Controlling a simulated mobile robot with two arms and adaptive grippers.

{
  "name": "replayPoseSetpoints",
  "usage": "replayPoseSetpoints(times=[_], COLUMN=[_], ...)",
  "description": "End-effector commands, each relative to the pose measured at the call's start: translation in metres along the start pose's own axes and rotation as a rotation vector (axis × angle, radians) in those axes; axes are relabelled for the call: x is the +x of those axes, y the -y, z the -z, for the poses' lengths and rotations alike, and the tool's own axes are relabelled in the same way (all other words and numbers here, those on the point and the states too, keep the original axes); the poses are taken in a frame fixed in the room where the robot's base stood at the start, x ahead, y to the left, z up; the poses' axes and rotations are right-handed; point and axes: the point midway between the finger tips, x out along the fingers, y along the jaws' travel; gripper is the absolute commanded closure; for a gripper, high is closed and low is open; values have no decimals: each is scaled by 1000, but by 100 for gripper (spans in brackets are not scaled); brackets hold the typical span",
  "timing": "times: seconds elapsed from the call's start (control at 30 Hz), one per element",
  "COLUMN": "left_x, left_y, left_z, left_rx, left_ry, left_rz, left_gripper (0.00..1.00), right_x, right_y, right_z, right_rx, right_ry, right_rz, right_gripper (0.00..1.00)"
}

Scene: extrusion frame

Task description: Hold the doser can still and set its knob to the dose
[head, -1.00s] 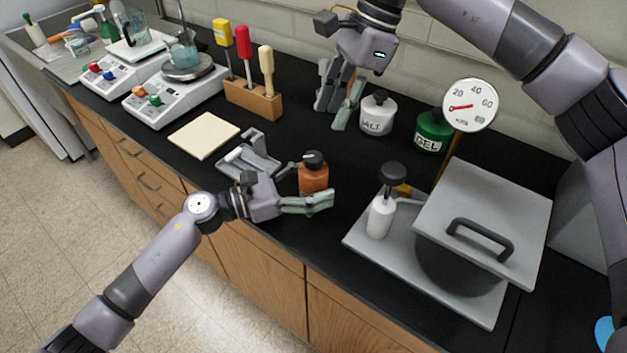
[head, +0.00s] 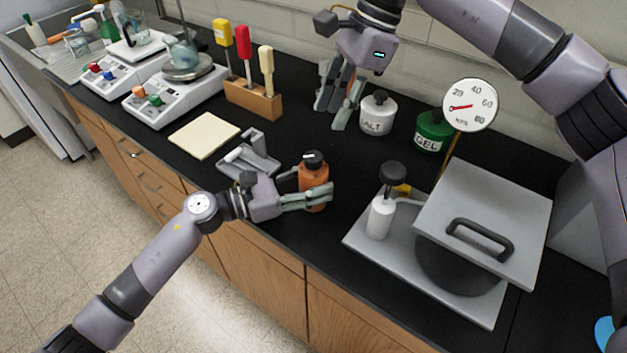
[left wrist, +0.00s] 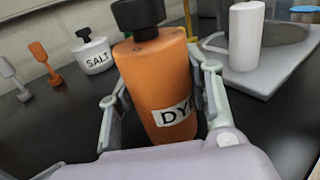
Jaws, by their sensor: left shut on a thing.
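The orange doser can (head: 314,174) with a black knob (head: 313,158) on top stands on the black bench near its front edge.
A white SALT jar (head: 377,114) and a green GEL jar (head: 433,131) stand behind. A grey holder (head: 262,163) and a pale pad (head: 204,135) lie left of the can.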

Motion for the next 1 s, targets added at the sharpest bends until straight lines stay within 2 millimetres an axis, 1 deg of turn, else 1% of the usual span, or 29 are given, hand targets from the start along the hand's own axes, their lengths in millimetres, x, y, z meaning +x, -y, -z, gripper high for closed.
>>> replayPoseSetpoints(times=[0.07,0.17,0.3,0.43,0.57,0.67,0.73,1.0], left_x=[0,0,0,0,0,0,0,0], left_y=[0,0,0,0,0,0,0,0], left_z=[0,0,0,0,0,0,0,0], left_rx=[0,0,0,0,0,0,0,0], left_ry=[0,0,0,-1,-1,-1,0,0], left_rz=[0,0,0,0,0,0,0,0], left_gripper=[86,86,86,86,86,86,86,86], right_x=[0,-1,-4,-10,-12,-4,5,57], right_y=[0,1,2,3,2,2,2,0], right_z=[0,-5,-24,-40,-46,-44,-40,-22], right_rx=[0,-26,-155,-275,-336,-348,-348,-346], right_ry=[0,-22,-140,-264,-334,-348,-346,-344], right_rz=[0,-3,-25,-52,-71,-77,-76,-77], right_gripper=[65,59,51,51,51,51,51,51])
